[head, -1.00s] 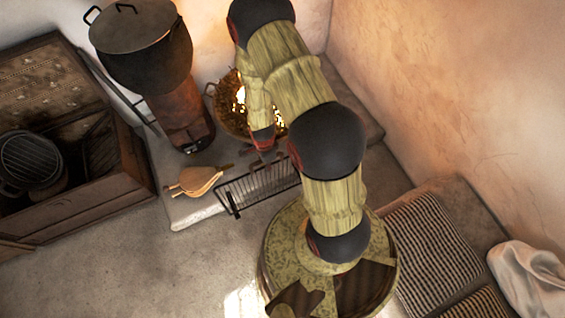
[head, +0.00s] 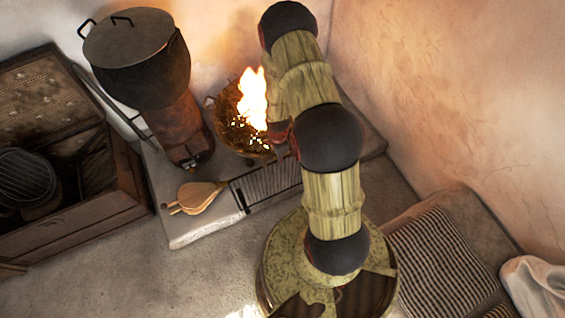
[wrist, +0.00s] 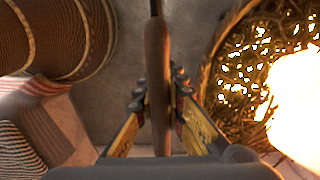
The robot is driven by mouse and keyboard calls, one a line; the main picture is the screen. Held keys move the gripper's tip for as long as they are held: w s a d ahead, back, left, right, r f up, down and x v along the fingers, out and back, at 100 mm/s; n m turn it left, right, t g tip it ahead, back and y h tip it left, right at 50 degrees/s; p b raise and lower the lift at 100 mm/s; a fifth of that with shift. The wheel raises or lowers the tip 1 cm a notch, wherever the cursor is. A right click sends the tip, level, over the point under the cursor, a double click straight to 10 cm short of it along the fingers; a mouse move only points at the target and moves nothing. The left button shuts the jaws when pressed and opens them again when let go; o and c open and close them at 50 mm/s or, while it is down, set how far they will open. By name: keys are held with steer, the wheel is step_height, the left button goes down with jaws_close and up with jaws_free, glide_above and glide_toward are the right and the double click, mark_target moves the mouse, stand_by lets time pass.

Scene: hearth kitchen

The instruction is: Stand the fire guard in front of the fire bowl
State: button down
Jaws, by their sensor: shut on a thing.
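The fire guard (head: 271,183), a dark barred rack, stands on the pale hearth slab in front of the fire bowl, its right part hidden by my arm. The fire bowl (head: 234,124) holds burning kindling with a tall flame; it also shows at the right of the wrist view (wrist: 213,62). My gripper (wrist: 160,92) is shut on the guard's top bar (wrist: 157,55), which runs up and down through the middle of the wrist view. In the head view my gripper is mostly hidden by my arm. I cannot tell whether the guard's feet touch the slab.
Wooden bellows (head: 196,197) lie on the slab just left of the guard. A large lidded pot (head: 137,75) sits on a clay stove (head: 182,125) behind. An open chest (head: 95,215) stands at the left, a striped cushion (head: 432,245) at the right. Floor in front is clear.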

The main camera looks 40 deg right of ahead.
steer(key=w+d+f+b, duration=0.1)
steer(key=d+f+b, duration=0.2)
steer(key=f, duration=0.3)
steer(key=shift+f, duration=0.4)
steer(key=shift+w, duration=0.1)
steer(key=c, duration=2)
jaws_free()
steer(key=shift+f, duration=0.1)
steer(key=shift+o, duration=0.6)
